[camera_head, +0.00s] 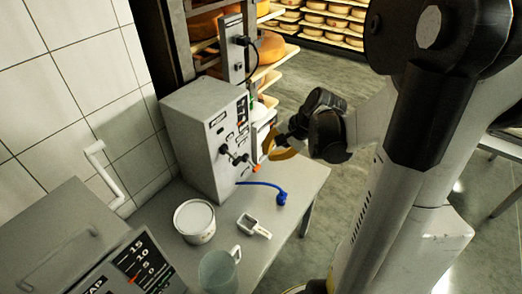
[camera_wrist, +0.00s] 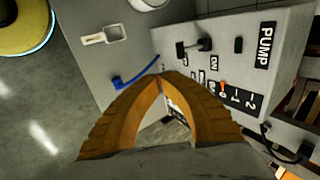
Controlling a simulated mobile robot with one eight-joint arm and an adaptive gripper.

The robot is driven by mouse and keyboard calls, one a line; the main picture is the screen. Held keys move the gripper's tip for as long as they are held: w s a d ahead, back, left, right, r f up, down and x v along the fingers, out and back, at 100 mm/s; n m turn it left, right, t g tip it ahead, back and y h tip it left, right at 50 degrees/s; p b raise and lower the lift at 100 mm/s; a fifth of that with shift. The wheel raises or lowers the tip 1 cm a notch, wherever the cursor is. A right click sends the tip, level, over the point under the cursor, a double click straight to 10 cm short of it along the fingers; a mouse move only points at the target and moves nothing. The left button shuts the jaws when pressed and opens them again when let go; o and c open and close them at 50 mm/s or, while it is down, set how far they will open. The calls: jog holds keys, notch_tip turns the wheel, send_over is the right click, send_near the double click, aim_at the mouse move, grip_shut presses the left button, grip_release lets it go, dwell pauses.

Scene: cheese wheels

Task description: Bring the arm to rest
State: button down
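My arm reaches in from the right in the head view, bent, with its wrist beside the grey pump box (camera_head: 205,140). My gripper (camera_head: 270,152) is in the air near the right side of this box, above the far edge of the table. In the wrist view, its orange fingers (camera_wrist: 165,78) come together at the tips, with a gap only lower down between them. Nothing shows held between them. The pump box (camera_wrist: 235,62) is just beyond and right of the fingers in that view. I cannot tell whether a finger touches it.
A labelled grey machine (camera_head: 65,235) stands front left. Shelves of cheese wheels (camera_head: 325,20) stand behind. Open floor (camera_head: 325,95) lies beyond the table.

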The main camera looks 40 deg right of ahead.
jog(key=shift+s+d+r, duration=0.1)
jog(key=shift+s+r, duration=0.15)
dwell(0.4)
